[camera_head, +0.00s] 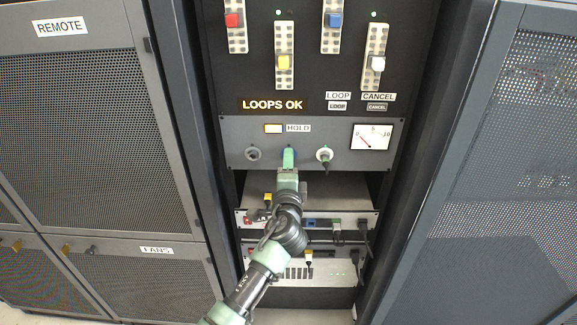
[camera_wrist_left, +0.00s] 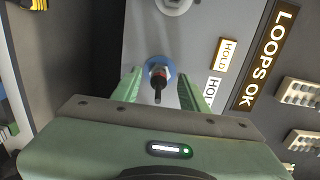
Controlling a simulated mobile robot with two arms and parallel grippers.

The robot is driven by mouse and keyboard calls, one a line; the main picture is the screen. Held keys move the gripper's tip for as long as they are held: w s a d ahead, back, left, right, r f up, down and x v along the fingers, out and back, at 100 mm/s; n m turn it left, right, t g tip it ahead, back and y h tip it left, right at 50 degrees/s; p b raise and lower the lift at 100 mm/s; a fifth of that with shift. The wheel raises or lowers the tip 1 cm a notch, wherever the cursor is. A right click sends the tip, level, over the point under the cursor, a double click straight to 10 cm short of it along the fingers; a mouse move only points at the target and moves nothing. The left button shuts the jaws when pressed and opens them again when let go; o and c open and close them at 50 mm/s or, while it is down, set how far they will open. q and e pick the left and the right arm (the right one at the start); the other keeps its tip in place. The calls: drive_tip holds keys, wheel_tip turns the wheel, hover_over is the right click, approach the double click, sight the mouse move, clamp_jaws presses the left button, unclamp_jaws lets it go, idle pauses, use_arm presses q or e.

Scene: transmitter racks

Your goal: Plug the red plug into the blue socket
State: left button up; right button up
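The blue socket (camera_head: 290,151) is the middle one of a row of three on the grey panel, mostly covered by my gripper. My left gripper (camera_head: 289,160) points straight at it. In the left wrist view, the blue socket's ring (camera_wrist_left: 167,68) surrounds the red plug (camera_wrist_left: 157,73), which has a dark tail pointing towards me. The plug appears seated in the ring; its depth cannot be told. The left gripper's two green fingers (camera_wrist_left: 160,92) stand apart on either side of the plug, with gaps visible. My right gripper is in neither view.
A grey socket (camera_head: 253,153) sits to the left and a white one (camera_head: 323,154), with a dark plug or cable end, to the right. A meter (camera_head: 371,137) is further right. Below, shelf units (camera_head: 330,222) with cables jut out. Sliders (camera_head: 284,62) are above.

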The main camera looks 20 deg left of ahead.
use_arm(q)
drive_tip(key=b+v, duration=0.1)
drive_tip(key=v, duration=0.7)
drive_tip(key=shift+w, duration=0.1)
idle(0.4)
